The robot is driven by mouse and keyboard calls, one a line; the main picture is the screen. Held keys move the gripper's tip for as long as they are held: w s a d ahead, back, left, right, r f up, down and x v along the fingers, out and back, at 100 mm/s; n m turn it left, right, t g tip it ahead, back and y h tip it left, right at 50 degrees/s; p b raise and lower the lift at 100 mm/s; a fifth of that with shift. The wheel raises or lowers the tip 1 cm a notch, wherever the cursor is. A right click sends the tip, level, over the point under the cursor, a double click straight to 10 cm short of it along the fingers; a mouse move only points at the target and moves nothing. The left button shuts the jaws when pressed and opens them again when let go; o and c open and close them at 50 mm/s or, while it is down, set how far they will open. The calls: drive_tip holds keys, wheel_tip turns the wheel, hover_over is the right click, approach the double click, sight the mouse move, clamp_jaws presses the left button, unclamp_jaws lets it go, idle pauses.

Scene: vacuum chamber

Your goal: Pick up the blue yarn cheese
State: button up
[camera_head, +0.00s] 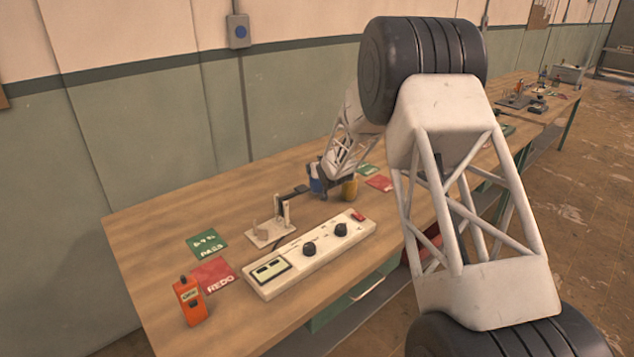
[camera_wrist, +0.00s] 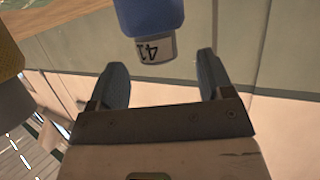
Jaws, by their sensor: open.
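The blue yarn cheese (camera_wrist: 150,16) is at the top middle of the wrist view, with a white lower end marked 41. It lies beyond my open fingertips, roughly in line with the gap between them. My gripper (camera_wrist: 160,78) is open and empty. In the head view the blue yarn cheese (camera_head: 316,180) stands on the bench, partly hidden by my gripper and wrist. A yellow yarn cheese (camera_head: 350,188) stands right beside it; it also shows at the left edge of the wrist view (camera_wrist: 8,60).
On the wooden bench (camera_head: 160,235) are a white control box (camera_head: 310,255) with knobs, a small metal stand (camera_head: 272,228), an orange handheld device (camera_head: 190,301), and green (camera_head: 207,242) and red (camera_head: 213,274) cards. The wall stands behind the bench.

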drive_tip(key=shift+x, duration=2.6)
drive_tip(key=shift+c, duration=0.2)
drive_tip(key=c, duration=1.3)
drive_tip(key=shift+o, duration=0.2)
drive_tip(key=shift+r, duration=0.1)
drive_tip(key=shift+r, duration=0.65)
wheel_tip(320, 180, up, 2)
drive_tip(key=shift+r, duration=0.1)
drive_tip(key=s+d+r, duration=0.1)
drive_tip(key=s+d, duration=0.3)
drive_tip(key=s, duration=1.1)
drive_tip(key=shift+s, duration=0.3)
drive_tip(key=shift+r, duration=0.2)
